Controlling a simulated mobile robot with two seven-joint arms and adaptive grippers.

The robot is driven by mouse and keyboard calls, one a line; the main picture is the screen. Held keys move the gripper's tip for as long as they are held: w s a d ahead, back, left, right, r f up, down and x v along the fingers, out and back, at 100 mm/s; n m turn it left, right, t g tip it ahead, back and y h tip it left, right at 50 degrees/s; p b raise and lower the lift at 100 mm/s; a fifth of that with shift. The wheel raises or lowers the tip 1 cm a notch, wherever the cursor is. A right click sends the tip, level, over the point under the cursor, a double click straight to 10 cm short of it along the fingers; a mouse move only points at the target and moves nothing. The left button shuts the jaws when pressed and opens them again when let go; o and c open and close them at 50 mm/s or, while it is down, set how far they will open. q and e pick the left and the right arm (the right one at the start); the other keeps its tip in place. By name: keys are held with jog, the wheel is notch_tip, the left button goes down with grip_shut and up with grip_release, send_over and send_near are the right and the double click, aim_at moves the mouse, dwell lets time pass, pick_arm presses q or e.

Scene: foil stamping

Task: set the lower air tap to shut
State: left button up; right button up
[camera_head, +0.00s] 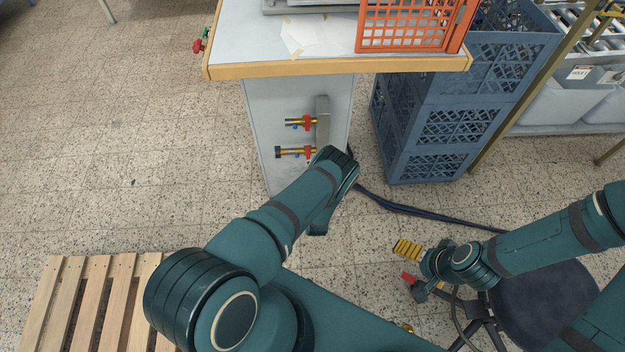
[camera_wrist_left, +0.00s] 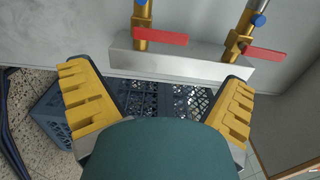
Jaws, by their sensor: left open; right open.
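The lower air tap (camera_head: 292,153) is a brass valve with a red lever on the grey panel under the bench. In the left wrist view it is the left valve, its red lever (camera_wrist_left: 160,37) lying across the brass pipe. The upper air tap (camera_head: 300,122) is similar and shows on the right in the left wrist view (camera_wrist_left: 265,53), its lever also crosswise. My left gripper (camera_wrist_left: 161,102) is open and empty, with both taps ahead of its fingers. In the head view my arm hides it. My right gripper (camera_head: 412,268) is open over the floor at right, apart from the taps.
The bench (camera_head: 290,68) overhangs the taps. A dark hose (camera_head: 400,208) runs across the floor. A wooden pallet (camera_head: 75,305) and a dark stool (camera_head: 545,305) stand nearer.

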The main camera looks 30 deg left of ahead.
pick_arm(q)
jog(key=shift+v, duration=1.7)
